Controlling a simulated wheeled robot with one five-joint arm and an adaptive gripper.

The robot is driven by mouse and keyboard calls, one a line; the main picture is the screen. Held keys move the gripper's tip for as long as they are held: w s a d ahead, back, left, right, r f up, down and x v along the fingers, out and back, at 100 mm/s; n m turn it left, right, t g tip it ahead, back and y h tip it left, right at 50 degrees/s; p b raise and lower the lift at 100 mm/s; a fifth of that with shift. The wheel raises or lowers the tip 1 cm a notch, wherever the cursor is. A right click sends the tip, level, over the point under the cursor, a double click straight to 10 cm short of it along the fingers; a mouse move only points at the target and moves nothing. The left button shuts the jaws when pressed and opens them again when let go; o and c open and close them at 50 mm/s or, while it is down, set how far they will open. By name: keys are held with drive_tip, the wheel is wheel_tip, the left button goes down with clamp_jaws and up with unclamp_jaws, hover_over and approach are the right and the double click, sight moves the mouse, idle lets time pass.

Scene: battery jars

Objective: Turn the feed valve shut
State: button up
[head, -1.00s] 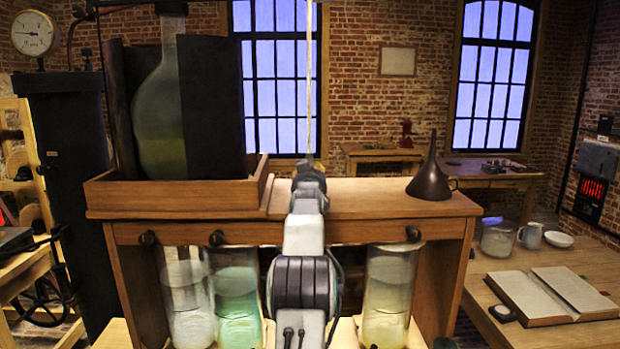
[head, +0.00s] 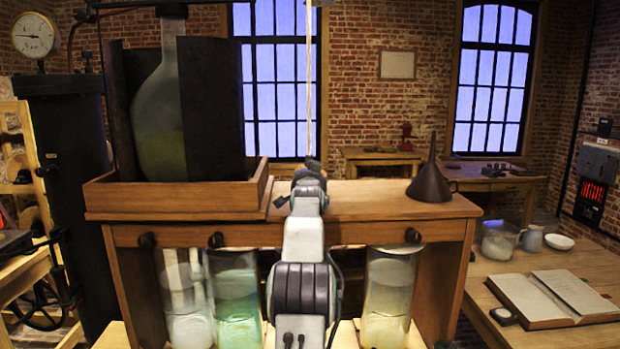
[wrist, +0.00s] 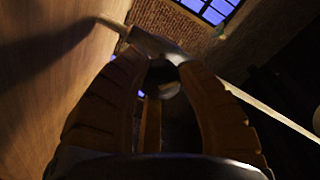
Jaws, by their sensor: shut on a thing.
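My gripper (wrist: 160,105) is shut on a dark rounded piece (wrist: 163,88) in the wrist view, which appears to be the handle of the feed valve. A pale rod or pipe (wrist: 154,45) crosses just beyond it. The fingers sit on both sides of the piece, and the dim light hides its exact shape and turn. In the head view my gripper (head: 308,168) is at the middle of the wooden bench (head: 375,200), below a thin pale vertical line (head: 309,80). My own arm hides the valve there.
A large glass flask (head: 160,110) stands in a wooden tray (head: 170,202) on the left. A dark funnel (head: 430,182) stands on the bench at the right. Glass jars (head: 235,295) stand under the bench, with another jar (head: 387,295) right of my arm.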

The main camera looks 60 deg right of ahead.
drive_tip(key=shift+r, duration=0.2)
drive_tip(key=o, duration=1.2)
drive_tip(key=shift+f, duration=0.15)
drive_tip(key=shift+a, duration=0.1)
drive_tip(key=v, duration=1.1)
drive_tip(key=shift+s+a, duration=0.2)
drive_tip(key=shift+a, duration=0.1)
